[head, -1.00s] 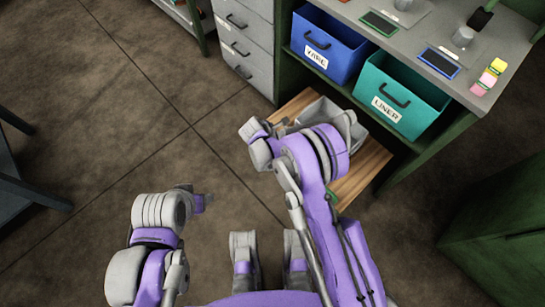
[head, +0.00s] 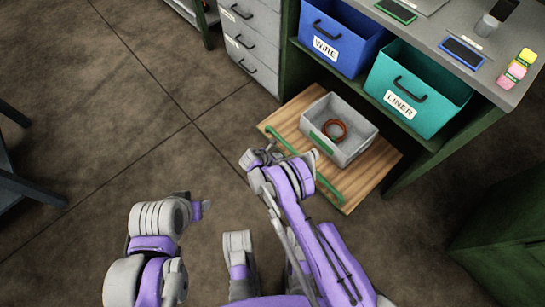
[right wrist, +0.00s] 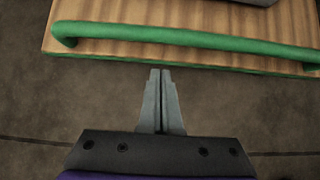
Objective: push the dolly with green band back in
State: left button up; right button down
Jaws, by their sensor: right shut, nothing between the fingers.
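The dolly (head: 375,172) is a low wooden platform with a green bar along its near edge, sticking out from under the workbench. A grey bin with a green band (head: 352,117) sits on it and holds a brown-orange ring. In the right wrist view the green bar (right wrist: 190,36) crosses the wooden edge. My right gripper (right wrist: 161,72) is shut and empty, its tips just short of the bar, pointing at it. In the head view the right gripper (head: 262,154) is near the dolly's front edge. My left gripper (head: 205,205) is over the floor at left; its fingers are unclear.
The workbench shelf holds a blue WIRE bin (head: 343,40) and a teal LINER bin (head: 417,92) above the dolly. Grey drawers (head: 250,42) stand left of it. A green cabinet (head: 500,215) stands at right. The floor in front of the dolly is clear.

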pick_arm(q)
jog(key=shift+w+f+b, duration=0.1)
jog(key=shift+f+b, duration=0.4)
pick_arm(e)
jog(key=shift+w+d+f, duration=0.3)
jog(key=shift+w+d, duration=0.4)
jog(key=shift+d, duration=0.15)
jog(key=shift+w+d+f, duration=0.3)
jog(key=shift+w+d, duration=0.35)
jog(key=shift+d, duration=0.2)
